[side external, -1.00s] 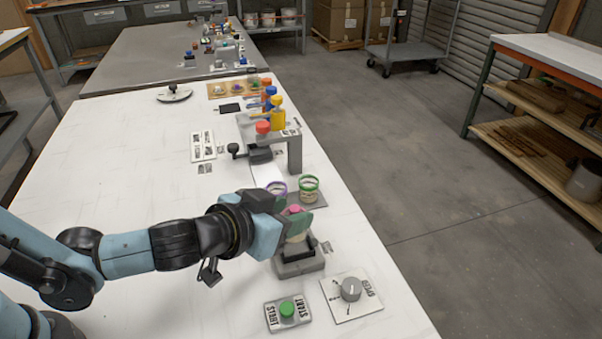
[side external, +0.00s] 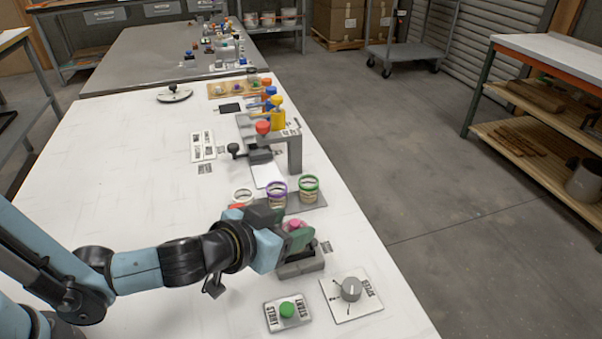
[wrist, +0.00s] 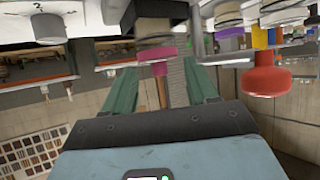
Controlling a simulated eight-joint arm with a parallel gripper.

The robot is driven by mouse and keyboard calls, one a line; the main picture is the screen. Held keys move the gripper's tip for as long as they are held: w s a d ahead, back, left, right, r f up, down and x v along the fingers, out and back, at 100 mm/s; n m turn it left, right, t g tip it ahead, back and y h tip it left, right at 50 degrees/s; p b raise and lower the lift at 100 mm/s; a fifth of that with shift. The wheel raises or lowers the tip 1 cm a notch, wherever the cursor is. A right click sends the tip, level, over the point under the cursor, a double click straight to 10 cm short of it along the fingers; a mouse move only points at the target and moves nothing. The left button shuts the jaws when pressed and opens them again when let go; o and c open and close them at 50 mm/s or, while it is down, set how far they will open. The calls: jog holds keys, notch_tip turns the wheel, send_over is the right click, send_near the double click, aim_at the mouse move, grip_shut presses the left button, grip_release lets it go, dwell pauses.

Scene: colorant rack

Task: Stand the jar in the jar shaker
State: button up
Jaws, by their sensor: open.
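The jar with a pink lid (side external: 295,225) is upright at the jar shaker (side external: 301,267), a grey block with a black holder. Its lower part is hidden by the holder and my fingers in the side view. In the wrist view, which is upside down, the pink lid (wrist: 156,54) shows with the jar's pale body against the black holder (wrist: 158,9). My gripper (side external: 294,238) is open around the top of the jar, with its green fingers on either side of the lid. Whether a finger touches the jar, I cannot tell.
A green START button (side external: 287,310) and a grey speed dial (side external: 350,289) sit in front of the shaker. A grey stand (side external: 294,152) with coloured knobs is farther back.

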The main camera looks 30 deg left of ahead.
jog(key=shift+v, duration=5.9)
jog(key=w+a+n+g+y, duration=0.1)
jog(key=a+g, duration=0.1)
jog(key=a, duration=0.8)
jog(key=w+a+r+n+g+y, duration=0.1)
jog(key=w+a+g, duration=0.1)
jog(key=a, duration=0.8)
jog(key=shift+w+a+r+g, duration=0.2)
jog(key=shift+a+g, duration=0.1)
jog(key=shift+g, duration=0.1)
